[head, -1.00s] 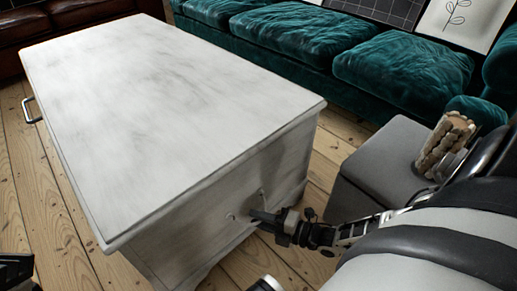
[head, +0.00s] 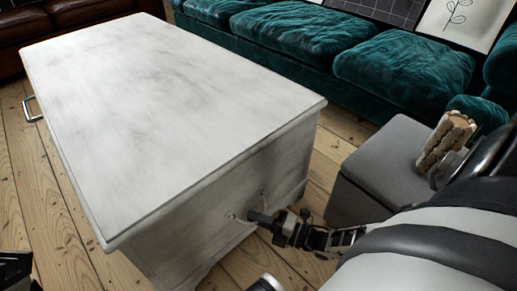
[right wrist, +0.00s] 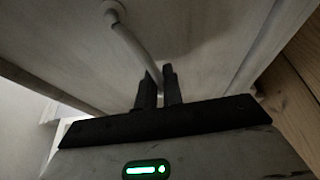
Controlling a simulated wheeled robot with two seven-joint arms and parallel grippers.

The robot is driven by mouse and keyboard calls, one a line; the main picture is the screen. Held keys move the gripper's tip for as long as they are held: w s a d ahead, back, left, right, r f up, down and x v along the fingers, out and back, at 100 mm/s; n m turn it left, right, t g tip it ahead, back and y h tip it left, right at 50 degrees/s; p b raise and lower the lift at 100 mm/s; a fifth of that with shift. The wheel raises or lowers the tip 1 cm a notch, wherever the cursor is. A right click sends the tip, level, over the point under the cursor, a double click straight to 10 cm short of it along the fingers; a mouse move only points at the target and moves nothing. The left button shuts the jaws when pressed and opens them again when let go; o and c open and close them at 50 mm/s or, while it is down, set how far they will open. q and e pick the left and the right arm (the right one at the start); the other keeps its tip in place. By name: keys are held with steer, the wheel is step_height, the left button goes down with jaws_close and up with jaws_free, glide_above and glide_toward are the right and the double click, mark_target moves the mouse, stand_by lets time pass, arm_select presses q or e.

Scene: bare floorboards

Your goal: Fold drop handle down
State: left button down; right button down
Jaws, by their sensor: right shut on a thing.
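A whitewashed chest (head: 165,95) stands in front of me. Its drop handle (right wrist: 136,40) is a pale bar hanging from a round mount on the chest's end panel. In the head view only a bit of the handle (head: 233,216) shows at the end panel, the rest hidden by my gripper. My right gripper (head: 254,216) is shut on the handle, close to the panel. In the right wrist view its two dark fingers (right wrist: 159,84) sit either side of the bar's lower part. A dark part at the lower left edge of the head view may be my left gripper (head: 16,268); its jaws cannot be made out.
Another metal handle (head: 32,109) sticks out from the chest's left side. A grey ottoman (head: 385,165) stands to the right of the chest. A teal sofa (head: 300,42) is behind it, and a brown leather seat (head: 30,27) at the far left. Bare floorboards (head: 40,190) lie left of the chest.

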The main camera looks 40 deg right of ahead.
steer(key=shift+w+d+f+t+y, duration=0.15)
steer(key=shift+w+t+y, duration=0.15)
steer(key=shift+t, duration=0.2)
steer(key=c, duration=1.5)
jaws_free()
steer(key=shift+s, duration=0.1)
steer(key=shift+c, duration=0.2)
steer(key=shift+s, duration=0.1)
steer(key=v, duration=1.5)
steer(key=shift+s, duration=0.3)
steer(key=shift+d, duration=0.1)
